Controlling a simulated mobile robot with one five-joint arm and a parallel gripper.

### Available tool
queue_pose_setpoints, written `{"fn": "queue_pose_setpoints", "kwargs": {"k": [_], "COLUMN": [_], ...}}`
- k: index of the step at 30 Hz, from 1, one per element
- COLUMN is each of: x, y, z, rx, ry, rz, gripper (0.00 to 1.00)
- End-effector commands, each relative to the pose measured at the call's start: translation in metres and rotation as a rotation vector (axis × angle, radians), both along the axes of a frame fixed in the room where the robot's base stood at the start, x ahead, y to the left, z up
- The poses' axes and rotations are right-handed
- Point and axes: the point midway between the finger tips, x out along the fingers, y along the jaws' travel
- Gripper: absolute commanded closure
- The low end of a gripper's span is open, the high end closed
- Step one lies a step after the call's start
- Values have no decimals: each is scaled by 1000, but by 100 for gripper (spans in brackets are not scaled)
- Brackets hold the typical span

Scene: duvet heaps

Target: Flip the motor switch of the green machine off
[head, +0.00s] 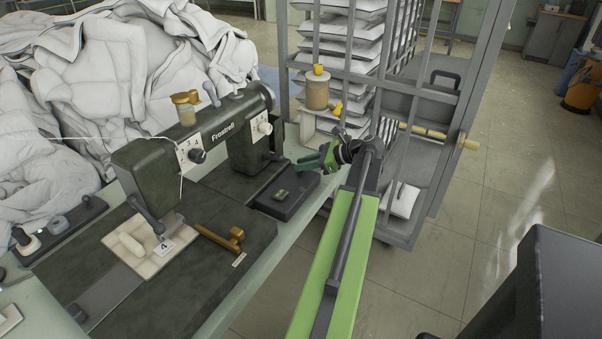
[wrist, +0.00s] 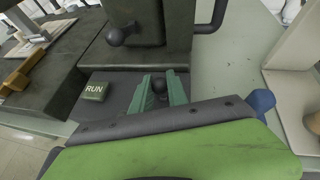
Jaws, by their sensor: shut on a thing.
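The dark green sewing machine (head: 145,165), marked Frostrell, stands on the pale table. A dark switch box (head: 288,203) lies at its right end. In the wrist view the box (wrist: 118,82) carries a green plate (wrist: 95,91) reading RUN. My gripper (head: 312,161) is over the right end of this box. In the wrist view its green fingers (wrist: 160,85) are on either side of a small dark round knob (wrist: 158,85) and shut on it. The fingers hide the knob in the head view, and the lower part of its lever is hidden.
A grey wire cart (head: 425,150) with stacked white folded pieces (head: 350,45) stands close beyond my gripper. A thread spool (head: 317,90) is near the table's far corner. White duvets (head: 120,60) heap behind the machine. Tiled floor (head: 500,215) is open on the right.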

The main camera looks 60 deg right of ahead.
Motion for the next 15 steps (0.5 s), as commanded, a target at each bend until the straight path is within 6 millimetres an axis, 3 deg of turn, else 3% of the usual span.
{"fn": "queue_pose_setpoints", "kwargs": {"k": [1, 15], "x": [-3, -9], "y": [2, 1], "z": [-10, -5], "rx": [1, -1], "ry": [-21, -164], "rz": [2, 3], "gripper": [100, 100]}}
